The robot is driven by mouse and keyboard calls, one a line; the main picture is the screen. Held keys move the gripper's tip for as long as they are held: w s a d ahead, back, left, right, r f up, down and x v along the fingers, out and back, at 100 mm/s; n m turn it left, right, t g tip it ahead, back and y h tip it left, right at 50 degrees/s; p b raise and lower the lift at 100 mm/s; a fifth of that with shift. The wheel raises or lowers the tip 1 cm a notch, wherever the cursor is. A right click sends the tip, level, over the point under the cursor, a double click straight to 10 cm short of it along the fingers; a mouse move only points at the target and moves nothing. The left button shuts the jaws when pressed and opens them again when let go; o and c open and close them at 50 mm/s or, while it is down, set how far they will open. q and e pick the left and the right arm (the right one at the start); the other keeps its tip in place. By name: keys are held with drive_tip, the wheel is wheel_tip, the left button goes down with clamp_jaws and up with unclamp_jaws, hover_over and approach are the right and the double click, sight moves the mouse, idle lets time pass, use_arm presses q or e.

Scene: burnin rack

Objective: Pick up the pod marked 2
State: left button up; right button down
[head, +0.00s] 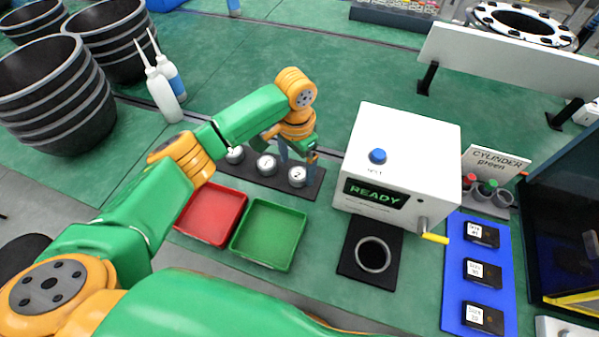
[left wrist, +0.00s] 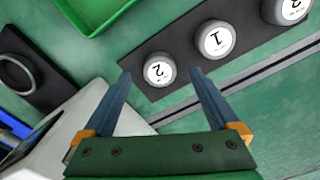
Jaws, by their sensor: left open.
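The pod marked 2 (left wrist: 159,70) is a short silver-grey cylinder with a white top. It stands upright at one end of a dark strip, and in the head view it is the right-hand pod (head: 297,176), nearest the white machine. My left gripper (head: 297,160) is open and points down over this end of the strip. In the left wrist view the left gripper's fingertips (left wrist: 160,74) appear on either side of the pod, with nothing gripped. The pod marked 1 (left wrist: 215,39) stands beside it. A third pod (left wrist: 287,9) is cut off by the frame edge. My right gripper is not visible.
The white READY machine (head: 405,165) stands right of the strip, with a black holder (head: 347,262) before it. A red tray (head: 207,239) and a green tray (head: 265,257) lie in front of the pods. White bottles (head: 160,96) and black buckets (head: 58,138) stand left.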

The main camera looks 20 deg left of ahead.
sight(298, 173)
use_arm(q)
wheel_tip(298, 173, down, 3)
drive_tip(key=shift+d, duration=0.1)
drive_tip(key=shift+w+f, duration=0.3)
drive_tip(key=shift+f, duration=0.05)
drive_tip(key=shift+s+r, duration=0.1)
drive_tip(key=shift+s, duration=0.1)
drive_tip(key=c, duration=0.8)
drive_tip(key=shift+w, duration=0.1)
drive_tip(key=c, duration=0.6)
drive_tip(key=shift+r, duration=0.1)
drive_tip(key=shift+c, duration=0.2)
